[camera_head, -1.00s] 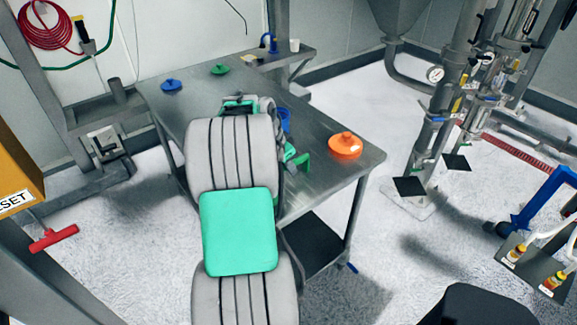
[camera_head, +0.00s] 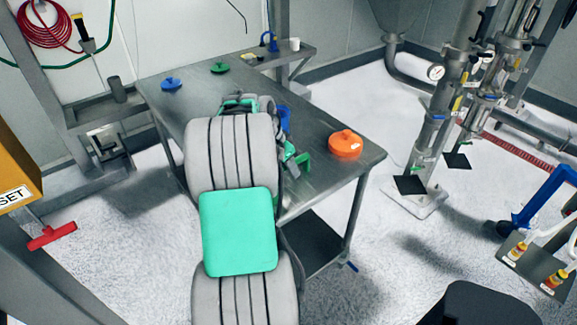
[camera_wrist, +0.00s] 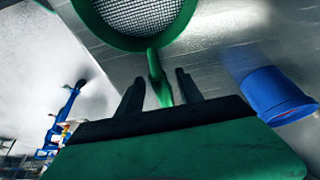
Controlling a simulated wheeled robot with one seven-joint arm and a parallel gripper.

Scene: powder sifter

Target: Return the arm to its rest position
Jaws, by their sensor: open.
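My gripper (camera_wrist: 160,88) shows in the wrist view with its two dark fingers apart. The handle of a green sieve (camera_wrist: 157,75) lies between the fingers; I cannot tell whether they touch it. The sieve's round mesh is at the top of that view. In the head view my arm hides the gripper, and a green part (camera_head: 304,161) shows just right of the arm on the steel table (camera_head: 322,180); I cannot tell if it belongs to the sieve. A blue cup (camera_wrist: 272,95) is right of the fingers, partly hidden behind my arm in the head view (camera_head: 284,120).
An orange lidded piece (camera_head: 346,144) sits near the table's right corner. A blue lid (camera_head: 171,84) and a green lid (camera_head: 220,67) lie towards the back. Steel pipework (camera_head: 440,110) stands to the right. Floor between table and pipework is clear.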

